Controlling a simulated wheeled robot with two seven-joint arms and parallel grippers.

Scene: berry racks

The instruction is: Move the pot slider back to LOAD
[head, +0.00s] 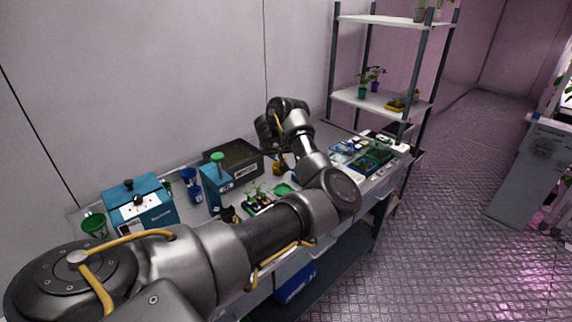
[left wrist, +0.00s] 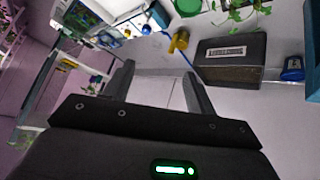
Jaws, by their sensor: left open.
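I cannot make out a slider or LOAD mark. A blue machine with a white panel (head: 139,207) stands at the table's left end. A blue block with a green knob (head: 217,160) stands right of it; I cannot tell whether either carries the slider. My left gripper (left wrist: 158,70) is open and empty. In the head view it is mostly hidden around the wrist, past the dark bin. A yellow piece (left wrist: 180,40) lies beyond its fingers, apart from them; it also shows in the head view (head: 278,169). My right gripper is not in view.
The dark labelled bin (head: 233,146) stands at the table's back; it also shows in the wrist view (left wrist: 238,48). Seedlings (head: 256,196), a green cup (head: 95,225) and blue cups (head: 189,175) are on the table. Trays (head: 372,157) fill its right end. A plant shelf (head: 385,20) stands behind.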

